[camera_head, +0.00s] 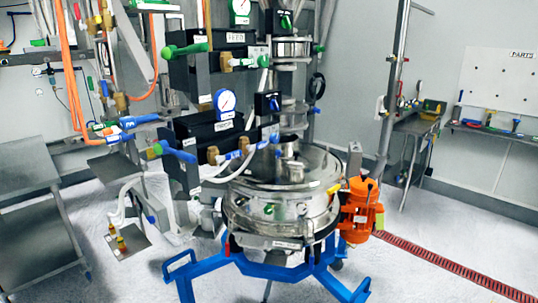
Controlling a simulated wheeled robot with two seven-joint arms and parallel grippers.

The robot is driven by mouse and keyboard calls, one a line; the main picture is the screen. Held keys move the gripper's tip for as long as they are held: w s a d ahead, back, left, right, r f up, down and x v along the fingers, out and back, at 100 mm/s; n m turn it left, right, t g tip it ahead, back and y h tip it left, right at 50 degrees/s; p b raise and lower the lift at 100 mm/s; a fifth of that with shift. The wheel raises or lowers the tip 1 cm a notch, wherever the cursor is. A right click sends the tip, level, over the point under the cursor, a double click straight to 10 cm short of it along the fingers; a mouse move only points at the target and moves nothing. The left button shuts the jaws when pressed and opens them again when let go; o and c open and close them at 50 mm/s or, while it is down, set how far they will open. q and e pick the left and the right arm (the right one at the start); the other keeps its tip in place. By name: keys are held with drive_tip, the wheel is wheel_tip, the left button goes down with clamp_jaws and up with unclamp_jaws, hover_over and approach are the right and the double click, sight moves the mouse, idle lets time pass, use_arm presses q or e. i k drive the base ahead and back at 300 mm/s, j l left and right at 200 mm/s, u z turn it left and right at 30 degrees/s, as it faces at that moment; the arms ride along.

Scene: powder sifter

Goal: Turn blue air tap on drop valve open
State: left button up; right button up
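Several blue tap handles show in the head view. One long blue handle (178,152) juts to the left from the lower black box (200,133). A smaller blue tap (270,139) sits at the right end of the brass fittings (226,153) on that box's front. Another blue handle (140,121) is on the pipework at left. I cannot tell which one belongs to the drop valve, nor whether any is open. Neither of my grippers is in view.
The round steel sifter (280,208) stands on a blue frame (262,271), with an orange motor (358,212) at its right. An upper black box (205,68) carries green handles. A grey table (30,195) is at left. Pale floor (430,215) is free at right.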

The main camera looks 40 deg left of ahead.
sight(234, 154)
drive_tip(key=u, duration=1.35)
